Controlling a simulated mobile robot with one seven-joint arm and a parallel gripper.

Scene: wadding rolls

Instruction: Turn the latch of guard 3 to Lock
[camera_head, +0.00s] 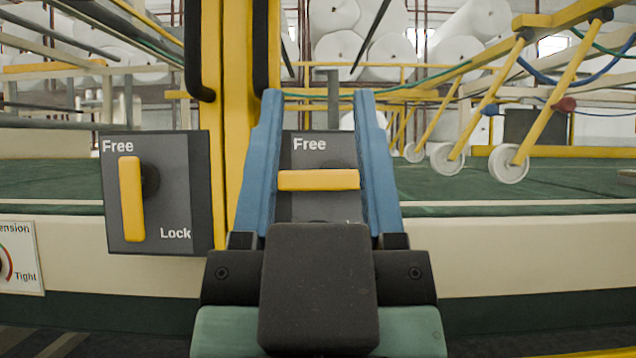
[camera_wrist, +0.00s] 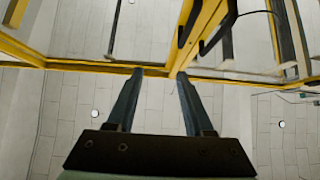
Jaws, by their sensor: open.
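Two grey latch plates marked Free and Lock face me in the head view. The middle plate (camera_head: 318,207) has a yellow latch handle (camera_head: 318,180) lying horizontal; its lower label is mostly hidden by my gripper. The left plate (camera_head: 180,190) has a yellow handle (camera_head: 131,198) standing vertical. No guard number shows on either plate. My gripper (camera_head: 317,97) is open and empty, its blue fingers either side of the middle handle in the picture; I cannot tell whether they touch it. In the wrist view the fingers (camera_wrist: 160,73) stand apart, and no latch shows there.
A yellow upright post (camera_head: 237,60) with black handles stands between the plates. A tension dial sign (camera_head: 18,255) is at the far left. Yellow bars with white wheels (camera_head: 509,164) hang over the green bed at right. White rolls (camera_head: 340,50) are stacked behind.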

